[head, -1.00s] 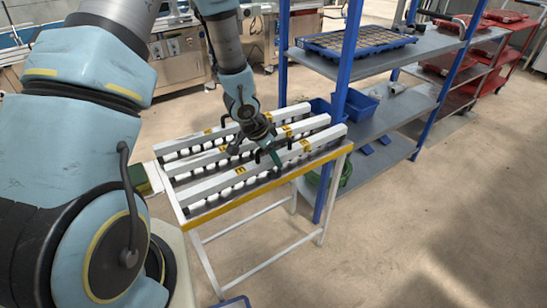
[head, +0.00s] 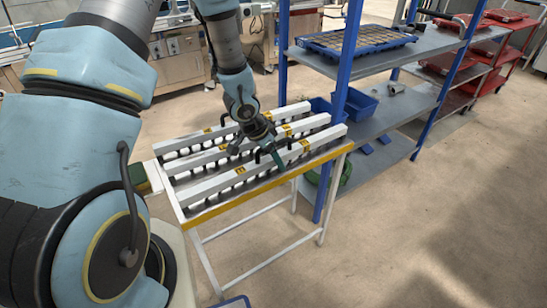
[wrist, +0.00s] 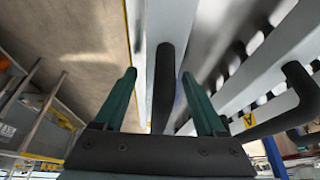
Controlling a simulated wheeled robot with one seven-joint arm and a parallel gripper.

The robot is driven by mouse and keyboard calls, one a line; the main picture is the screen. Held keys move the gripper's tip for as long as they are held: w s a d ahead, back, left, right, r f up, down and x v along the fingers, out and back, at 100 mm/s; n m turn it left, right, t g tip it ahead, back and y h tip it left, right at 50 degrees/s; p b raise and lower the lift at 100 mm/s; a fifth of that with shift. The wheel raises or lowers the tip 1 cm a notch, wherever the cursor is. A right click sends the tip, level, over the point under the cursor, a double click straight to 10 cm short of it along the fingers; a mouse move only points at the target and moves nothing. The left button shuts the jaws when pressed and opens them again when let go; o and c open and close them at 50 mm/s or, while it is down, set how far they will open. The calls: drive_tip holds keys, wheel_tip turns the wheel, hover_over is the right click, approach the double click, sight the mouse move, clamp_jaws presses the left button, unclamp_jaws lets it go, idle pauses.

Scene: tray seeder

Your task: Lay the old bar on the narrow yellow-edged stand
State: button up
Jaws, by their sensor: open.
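A narrow white stand with a yellow front edge (head: 265,187) is in the middle of the head view. Three long white bars lie side by side on it: front bar (head: 212,187), middle bar (head: 205,164) and back bar (head: 185,142). They carry black handles and yellow labels; I cannot tell which is the old bar. My gripper (head: 277,158) is over the front bar. In the wrist view its two green fingers (wrist: 160,78) are apart, one on each side of a bar's black handle (wrist: 164,85). I cannot tell whether they touch it.
A blue-posted shelf rack (head: 420,60) stands close behind the stand's right end, with a seed tray (head: 357,43) on top and a blue bin (head: 361,106) below. Red carts (head: 498,65) are at the back right. The floor at right front is clear.

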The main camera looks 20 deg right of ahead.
drive_tip(key=p+v, duration=0.3)
drive_tip(key=v, duration=0.7)
drive_tip(key=shift+r, duration=0.4)
drive_tip(key=w+a+r+n+t+y, duration=0.1)
drive_tip(key=w+a+r+n+y, duration=0.15)
drive_tip(key=a, duration=0.45)
drive_tip(key=w+a+r+n+t+y, duration=0.1)
drive_tip(key=a+r+n, duration=0.2)
drive_tip(key=a, duration=0.3)
drive_tip(key=s+a+r+n, duration=0.3)
drive_tip(key=a+r+n, duration=0.1)
drive_tip(key=a, duration=0.2)
drive_tip(key=s+a+r+n+g, duration=0.1)
drive_tip(key=s+a+r+n, duration=0.2)
drive_tip(key=a+n, duration=0.2)
drive_tip(key=shift+s+a+r+y, duration=0.35)
drive_tip(key=shift+s+a+y, duration=0.1)
drive_tip(key=shift+a, duration=0.65)
